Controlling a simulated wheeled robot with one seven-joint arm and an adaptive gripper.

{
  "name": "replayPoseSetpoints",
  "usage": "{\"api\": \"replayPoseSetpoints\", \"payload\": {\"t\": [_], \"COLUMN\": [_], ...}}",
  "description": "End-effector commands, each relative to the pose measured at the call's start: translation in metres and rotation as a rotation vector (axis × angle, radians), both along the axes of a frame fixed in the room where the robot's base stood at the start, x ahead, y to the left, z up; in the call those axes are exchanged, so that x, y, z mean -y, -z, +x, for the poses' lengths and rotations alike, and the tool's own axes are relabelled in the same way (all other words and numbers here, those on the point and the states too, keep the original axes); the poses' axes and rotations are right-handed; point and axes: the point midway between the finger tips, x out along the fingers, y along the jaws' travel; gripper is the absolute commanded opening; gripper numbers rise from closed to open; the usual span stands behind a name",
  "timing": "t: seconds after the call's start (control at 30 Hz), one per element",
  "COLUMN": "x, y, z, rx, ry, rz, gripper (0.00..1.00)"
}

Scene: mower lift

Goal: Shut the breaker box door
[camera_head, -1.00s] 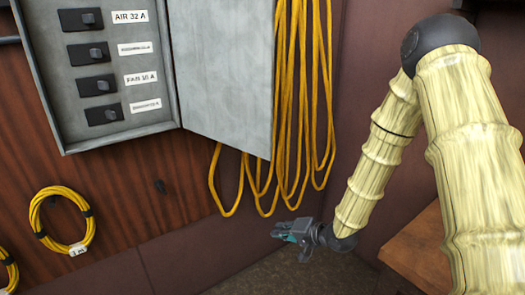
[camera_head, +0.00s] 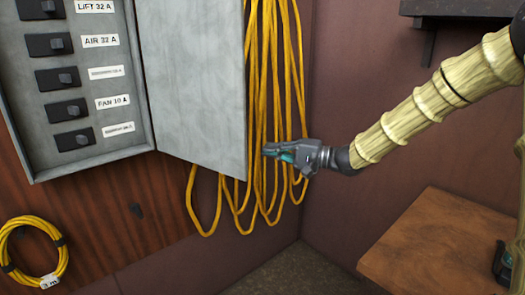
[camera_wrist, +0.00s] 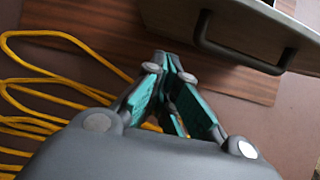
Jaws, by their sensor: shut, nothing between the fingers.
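The grey breaker box (camera_head: 95,165) hangs on the wood-panelled wall at the upper left in the head view, with labelled black switches inside. Its grey door (camera_head: 195,85) stands wide open, hinged on the box's right side. My gripper (camera_head: 272,152) is shut and empty, just right of the door's lower free edge, in front of the hanging yellow cables. A gap or contact with the door cannot be told. In the wrist view, my fingertips (camera_wrist: 172,62) are together, and a dark bar handle (camera_wrist: 235,55) on a pale panel, apparently the door (camera_wrist: 270,22), lies to the upper right.
Long yellow cables (camera_head: 262,195) hang behind the door's free edge, close to my gripper. A coiled yellow cable (camera_head: 62,250) hangs at the lower left. A wooden tabletop (camera_head: 430,245) is at the lower right, and a dark shelf (camera_head: 455,8) is above it.

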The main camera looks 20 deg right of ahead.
Motion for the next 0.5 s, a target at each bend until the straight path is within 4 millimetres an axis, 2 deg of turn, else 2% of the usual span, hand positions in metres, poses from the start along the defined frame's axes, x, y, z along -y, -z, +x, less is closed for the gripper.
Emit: {"api": "replayPoseSetpoints", "payload": {"t": [0.5], "x": [-0.063], "y": [0.0], "z": [0.051], "rx": [-0.001], "ry": [0.0], "rz": [-0.002], "gripper": [0.0]}}
